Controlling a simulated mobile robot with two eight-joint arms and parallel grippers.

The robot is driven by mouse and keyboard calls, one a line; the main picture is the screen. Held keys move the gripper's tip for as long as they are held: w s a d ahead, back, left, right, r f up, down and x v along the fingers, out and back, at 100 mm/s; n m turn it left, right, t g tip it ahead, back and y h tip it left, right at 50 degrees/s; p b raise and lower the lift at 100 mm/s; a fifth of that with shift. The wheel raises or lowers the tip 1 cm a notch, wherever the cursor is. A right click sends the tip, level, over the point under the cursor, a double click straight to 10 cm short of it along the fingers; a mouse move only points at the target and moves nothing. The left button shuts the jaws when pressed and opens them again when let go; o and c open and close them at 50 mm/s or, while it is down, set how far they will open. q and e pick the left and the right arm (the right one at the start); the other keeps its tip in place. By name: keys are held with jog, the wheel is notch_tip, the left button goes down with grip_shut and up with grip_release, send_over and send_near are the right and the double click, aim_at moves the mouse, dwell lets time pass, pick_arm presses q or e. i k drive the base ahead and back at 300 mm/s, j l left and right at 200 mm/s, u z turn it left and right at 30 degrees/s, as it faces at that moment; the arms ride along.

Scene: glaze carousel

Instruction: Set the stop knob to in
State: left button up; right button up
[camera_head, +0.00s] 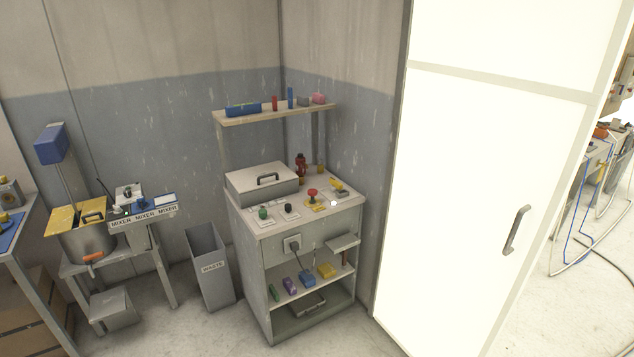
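A red mushroom-shaped knob (312,192), which looks like the stop knob, stands on the top of a grey cabinet (334,218) in the middle of the view. A yellow label lies beside its base. I cannot tell at this size whether it is in or out. A green knob (263,212) and a black knob (287,208) stand to its left on the same top, each with a pale label. Neither of my grippers shows.
A lidded grey box (262,182) sits on the cabinet's back left. A shelf (290,113) hangs above. A large white door (470,170) stands close on the right. A waste bin (210,265) and a mixer stand are left. Some floor shows in front.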

aim_at(312, 192)
jog(key=i+l, duration=0.2)
jog(key=i, duration=0.7)
jog(key=i+l+z, duration=0.1)
jog(key=i, duration=0.8)
jog(key=i+l, duration=0.15)
jog(key=i, duration=0.75)
jog(key=l+z, duration=0.05)
